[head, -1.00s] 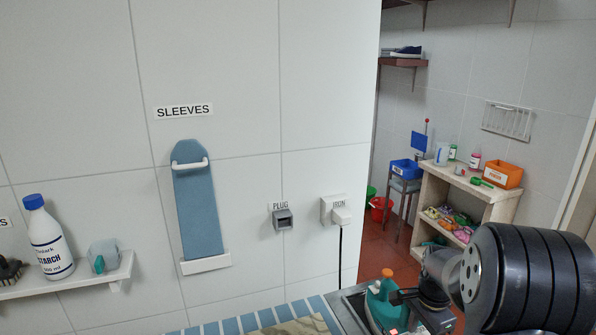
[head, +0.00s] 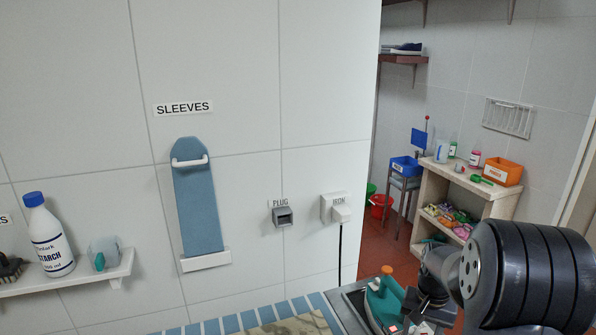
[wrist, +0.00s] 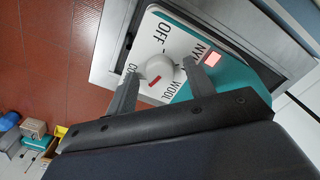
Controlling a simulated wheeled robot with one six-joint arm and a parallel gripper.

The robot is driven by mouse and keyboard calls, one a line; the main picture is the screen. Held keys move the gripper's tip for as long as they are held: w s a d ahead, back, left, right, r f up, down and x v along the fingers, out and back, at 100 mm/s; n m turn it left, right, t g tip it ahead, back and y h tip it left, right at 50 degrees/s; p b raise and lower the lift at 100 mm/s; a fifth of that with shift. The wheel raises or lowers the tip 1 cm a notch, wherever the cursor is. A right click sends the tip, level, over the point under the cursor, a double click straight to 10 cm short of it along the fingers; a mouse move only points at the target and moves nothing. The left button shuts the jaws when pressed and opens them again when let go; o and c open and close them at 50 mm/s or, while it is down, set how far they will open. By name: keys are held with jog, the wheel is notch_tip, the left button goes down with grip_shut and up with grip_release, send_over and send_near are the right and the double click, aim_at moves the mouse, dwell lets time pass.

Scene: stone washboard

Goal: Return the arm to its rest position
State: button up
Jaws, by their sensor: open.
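My gripper (wrist: 160,72) is open in the wrist view. Its two fingers show on either side of a white dial knob (wrist: 157,68) with a red mark; I cannot tell how far above it they are. The knob is on a white and teal panel lettered OFF, NYL…, WOOL and CO…, partly hidden by the fingers. A pink-red square (wrist: 205,59) sits beside NYL…. In the head view, the teal iron (head: 384,304) with an orange top stands at the bottom right. My dark arm is right of it, and the fingertips cannot be made out there.
A striped board (head: 240,322) lies left of the iron. The wall holds a plug socket (head: 283,216), an iron socket (head: 340,208) with a cord, and a blue sleeve board (head: 198,210). A shelf (head: 110,273) with a starch bottle is at left. Shelving (head: 440,185) stands beyond the doorway.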

jog(key=n, duration=1.2)
dwell(0.5)
